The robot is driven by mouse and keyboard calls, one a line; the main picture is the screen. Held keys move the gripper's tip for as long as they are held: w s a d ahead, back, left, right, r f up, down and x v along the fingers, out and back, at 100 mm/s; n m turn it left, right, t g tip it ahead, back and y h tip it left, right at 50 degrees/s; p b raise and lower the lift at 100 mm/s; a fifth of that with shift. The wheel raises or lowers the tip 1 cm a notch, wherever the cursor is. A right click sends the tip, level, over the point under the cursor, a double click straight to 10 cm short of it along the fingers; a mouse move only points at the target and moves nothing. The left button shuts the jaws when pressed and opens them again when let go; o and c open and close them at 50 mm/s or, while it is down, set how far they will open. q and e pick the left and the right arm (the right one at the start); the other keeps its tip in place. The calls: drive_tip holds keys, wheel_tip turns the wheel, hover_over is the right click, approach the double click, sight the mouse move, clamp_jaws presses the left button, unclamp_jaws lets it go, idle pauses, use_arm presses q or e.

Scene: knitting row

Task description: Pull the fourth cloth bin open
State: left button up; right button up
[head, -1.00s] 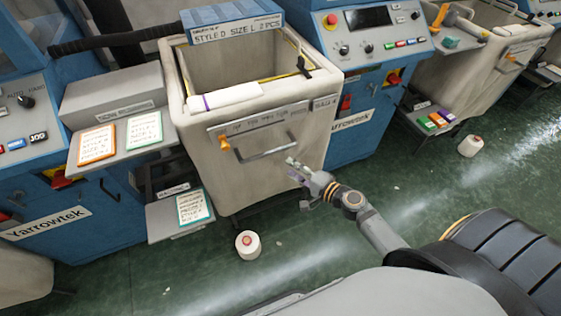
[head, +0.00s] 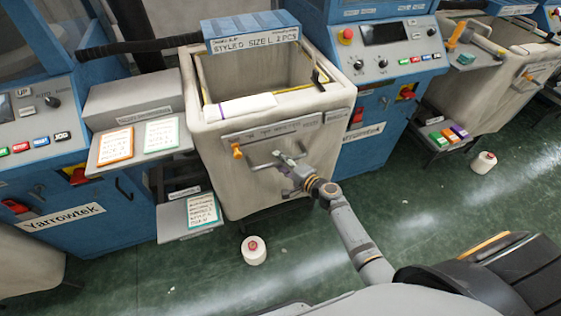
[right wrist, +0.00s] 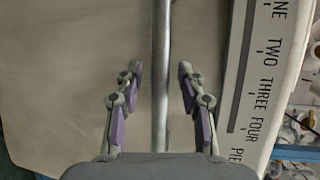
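The beige cloth bin (head: 240,190) stands open-topped between blue machines in the head view. A grey bar handle (head: 262,166) crosses its front below a printed strip (head: 270,131). My right gripper (head: 284,162) is at the handle's right part and hides some of it. In the right wrist view the handle bar (right wrist: 160,30) runs lengthwise between the purple-padded fingers of my right gripper (right wrist: 160,75). The fingers are open, with a gap on both sides of the bar. My left gripper is not in view.
An orange catch (head: 238,151) sits beside the handle. A white yarn cone (head: 254,252) stands on the green floor before the bin, another (head: 483,162) farther right. A shelf with cards (head: 190,225) juts out left of the bin. Floor in front is mostly clear.

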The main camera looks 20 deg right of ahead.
drive_tip(key=shift+c, duration=0.2)
clamp_jaws()
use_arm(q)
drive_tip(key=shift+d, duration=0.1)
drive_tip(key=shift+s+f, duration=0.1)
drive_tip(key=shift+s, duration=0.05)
use_arm(e)
drive_tip(key=shift+f, duration=0.1)
